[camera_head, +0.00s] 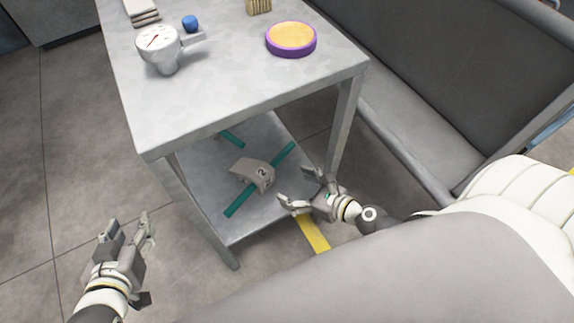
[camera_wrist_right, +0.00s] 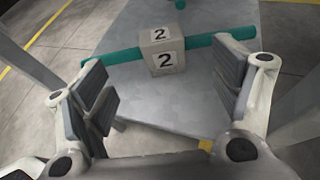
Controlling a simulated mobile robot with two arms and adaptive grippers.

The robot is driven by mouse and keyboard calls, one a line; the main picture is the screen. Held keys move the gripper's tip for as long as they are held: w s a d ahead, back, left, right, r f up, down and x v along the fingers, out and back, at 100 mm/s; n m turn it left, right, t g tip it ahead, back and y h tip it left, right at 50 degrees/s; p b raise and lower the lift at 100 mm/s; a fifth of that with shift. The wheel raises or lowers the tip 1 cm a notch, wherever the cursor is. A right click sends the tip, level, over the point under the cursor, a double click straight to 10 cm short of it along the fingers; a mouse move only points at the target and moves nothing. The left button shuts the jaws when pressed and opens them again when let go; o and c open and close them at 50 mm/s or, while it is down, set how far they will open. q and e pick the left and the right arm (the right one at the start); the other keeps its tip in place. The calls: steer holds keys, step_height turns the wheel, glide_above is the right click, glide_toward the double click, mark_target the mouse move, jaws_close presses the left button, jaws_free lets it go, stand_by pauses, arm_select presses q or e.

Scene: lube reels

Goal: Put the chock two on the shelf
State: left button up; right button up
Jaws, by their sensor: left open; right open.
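The chock two is a grey-beige block (camera_head: 253,174) marked "2", resting on the lower shelf (camera_head: 210,170) of the grey metal table, with teal bars at its sides. In the right wrist view the block (camera_wrist_right: 162,52) sits ahead, between and beyond the fingers. My right gripper (camera_head: 300,190) is open and empty at the shelf's near right side, beside the table leg and apart from the block. It also shows in the right wrist view (camera_wrist_right: 165,100). My left gripper (camera_head: 128,232) is open and empty over the floor, left of the table.
On the table top (camera_head: 220,90) stand a pressure gauge (camera_head: 158,48), a blue ball-like object (camera_head: 190,23), a purple-rimmed yellow disc (camera_head: 291,38) and a wooden block (camera_head: 258,5). A large grey bin (camera_head: 450,80) stands at right. Table legs flank the lower shelf.

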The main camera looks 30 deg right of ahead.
steer(key=w+d+r+m+t+h, duration=0.1)
steer(key=w+r+m+t+h, duration=0.15)
steer(key=r+m, duration=0.65)
steer(key=w+d+r+m+t+h, duration=0.1)
steer(key=w+r+m+h, duration=0.2)
steer(key=m, duration=1)
steer(key=s+a+r+m+g+y, duration=0.1)
steer(key=s+a+r+m+g, duration=0.1)
steer(key=m, duration=0.6)
steer(key=s+a+r+m+g+y, duration=0.1)
steer(key=s+a+r+m+g, duration=0.1)
steer(key=a+m, duration=0.3)
steer(key=s+m, duration=0.1)
steer(key=m, duration=0.2)
steer(key=shift+s, duration=0.4)
steer(key=shift+a+f+g, duration=0.1)
steer(key=shift+f+g, duration=0.05)
steer(key=shift+g, duration=0.1)
